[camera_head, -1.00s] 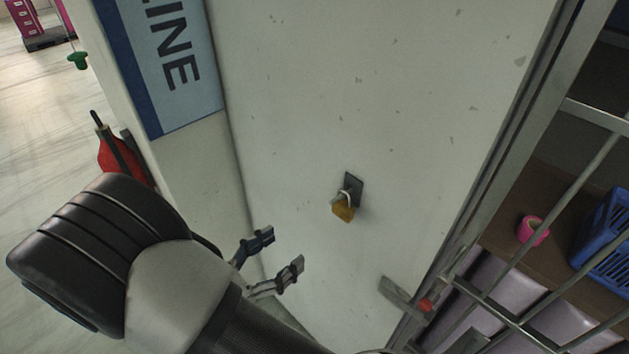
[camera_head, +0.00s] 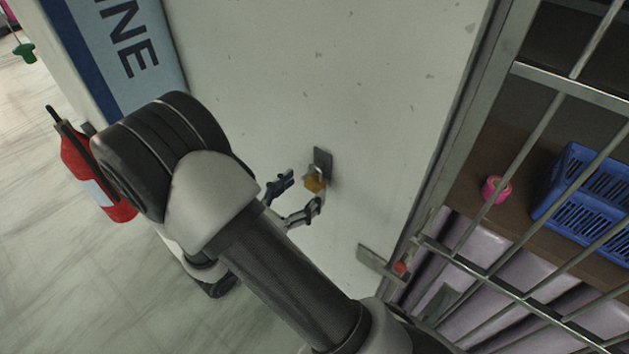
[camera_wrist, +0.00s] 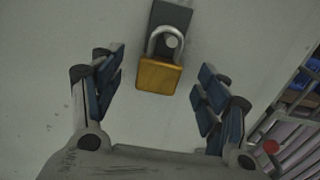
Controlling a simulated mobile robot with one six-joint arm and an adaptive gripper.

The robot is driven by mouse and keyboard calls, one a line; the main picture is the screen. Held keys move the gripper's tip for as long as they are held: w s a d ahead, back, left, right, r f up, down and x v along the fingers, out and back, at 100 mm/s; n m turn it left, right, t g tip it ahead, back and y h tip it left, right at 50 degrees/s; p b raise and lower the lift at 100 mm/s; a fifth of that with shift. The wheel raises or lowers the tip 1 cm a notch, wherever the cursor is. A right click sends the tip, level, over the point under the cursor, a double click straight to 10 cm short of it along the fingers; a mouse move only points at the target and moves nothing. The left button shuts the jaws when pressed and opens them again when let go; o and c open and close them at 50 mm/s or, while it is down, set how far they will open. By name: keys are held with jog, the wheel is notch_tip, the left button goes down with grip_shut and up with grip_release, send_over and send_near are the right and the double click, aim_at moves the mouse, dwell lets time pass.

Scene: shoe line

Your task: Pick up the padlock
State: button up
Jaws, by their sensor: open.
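A brass padlock (camera_head: 314,185) with a silver shackle hangs from a dark metal plate (camera_head: 323,161) on the pale wall panel (camera_head: 330,70). My gripper (camera_head: 301,193) is open, its two fingers close to the padlock, one on the upper left and one below. In the wrist view the padlock (camera_wrist: 159,76) hangs ahead of and between the two blue-padded fingers of my gripper (camera_wrist: 159,88), with a gap on each side. The shackle goes round a round peg on the plate. No contact between fingers and padlock shows.
A latch with a red knob (camera_head: 400,268) sits at the panel's right edge, beside a metal barred gate (camera_head: 500,285). Behind the bars are a blue basket (camera_head: 585,190) and a pink roll (camera_head: 496,190). A red fire extinguisher (camera_head: 88,175) stands at the left.

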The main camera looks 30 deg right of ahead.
aim_at(312, 181)
jog(key=x, duration=0.3)
jog(key=shift+d, duration=0.25)
jog(key=shift+a, duration=0.1)
jog(key=shift+c, duration=0.2)
jog(key=c, duration=1.2)
jog(key=shift+c, duration=0.2)
jog(key=shift+r, duration=0.15)
jog(key=shift+r, duration=0.2)
jog(key=b+v, duration=0.1)
jog(key=v, duration=1.7)
jog(key=shift+r, duration=0.5)
